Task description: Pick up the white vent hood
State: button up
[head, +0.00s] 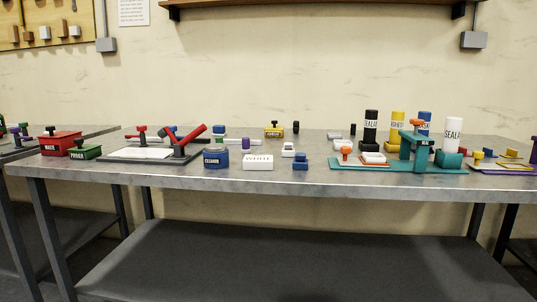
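Several small white pieces lie on the grey workbench (300,180), and I cannot tell for sure which is the white vent hood. A small white block-like piece with a dark mark (288,150) sits near the middle, behind a blue piece (300,162). A low white piece (343,146) lies farther right, beside the black tube. A flat white piece (373,158) lies on the teal fixture (415,150). My gripper is not in view.
A clamp with red handles (183,143) is to the left, with red (60,144) and green (85,152) boxes. Tall labelled tubes (371,126) stand at the right.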

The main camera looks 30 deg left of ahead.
aim_at(288, 150)
jog(key=u, duration=1.6)
